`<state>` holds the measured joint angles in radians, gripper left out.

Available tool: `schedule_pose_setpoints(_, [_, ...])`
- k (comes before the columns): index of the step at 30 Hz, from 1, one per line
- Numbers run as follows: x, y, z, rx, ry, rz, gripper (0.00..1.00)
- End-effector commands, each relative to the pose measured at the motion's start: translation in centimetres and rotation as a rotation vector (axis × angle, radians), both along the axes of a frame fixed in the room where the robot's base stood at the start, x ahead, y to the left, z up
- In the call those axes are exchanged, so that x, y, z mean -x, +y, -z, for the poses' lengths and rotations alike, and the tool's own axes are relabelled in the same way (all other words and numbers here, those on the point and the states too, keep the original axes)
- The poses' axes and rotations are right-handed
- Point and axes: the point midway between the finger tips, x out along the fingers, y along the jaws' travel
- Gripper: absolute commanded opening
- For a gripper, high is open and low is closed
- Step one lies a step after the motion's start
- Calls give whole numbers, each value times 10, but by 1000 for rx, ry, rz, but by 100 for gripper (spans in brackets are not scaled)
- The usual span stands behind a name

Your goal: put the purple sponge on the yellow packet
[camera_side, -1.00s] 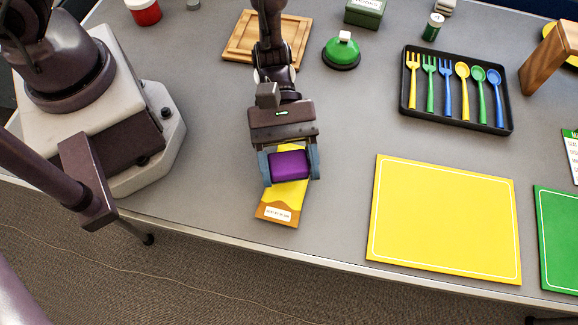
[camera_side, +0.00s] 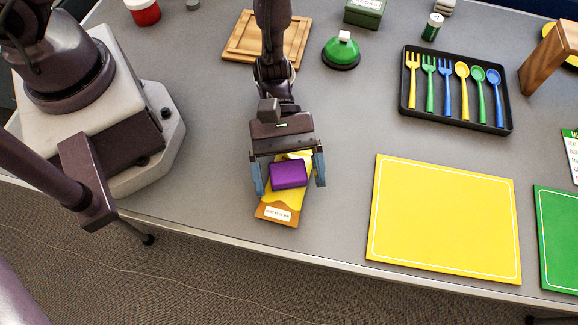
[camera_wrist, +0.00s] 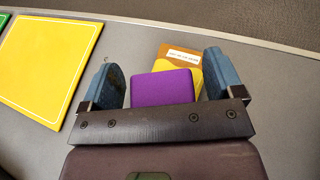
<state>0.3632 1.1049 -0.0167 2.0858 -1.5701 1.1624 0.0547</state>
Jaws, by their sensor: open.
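The purple sponge (camera_side: 288,174) rests on the yellow packet (camera_side: 277,212), on the part nearer my arm. The packet lies flat on the grey table, and its orange end with a white label sticks out past the sponge. My gripper (camera_side: 290,180) is open, with one blue finger on each side of the sponge and a gap to each. In the wrist view the sponge (camera_wrist: 162,87) sits between the spread fingers, and the packet (camera_wrist: 183,58) shows behind it. The sponge hides part of the packet.
A yellow board (camera_side: 443,215) lies to the right, with a green board (camera_side: 558,235) beyond it. A black tray (camera_side: 457,121) of plastic cutlery, a green bell-like object (camera_side: 341,53) and a wooden board (camera_side: 238,45) stand farther back. The table's front edge is close to the packet.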

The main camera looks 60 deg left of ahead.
Motion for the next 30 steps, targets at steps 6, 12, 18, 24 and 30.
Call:
schedule_pose_setpoints(6, [-8, 17, -10, 1, -2, -5, 87])
schedule_pose_setpoints(12, [-11, 26, -43, 1, -3, 0, 87])
schedule_pose_setpoints(18, [-11, 26, -72, 2, -3, 0, 87])
schedule_pose_setpoints(24, [-10, 26, -83, 0, 1, 0, 87])
schedule_pose_setpoints(30, [-12, 29, -94, -1, -41, 26, 87])
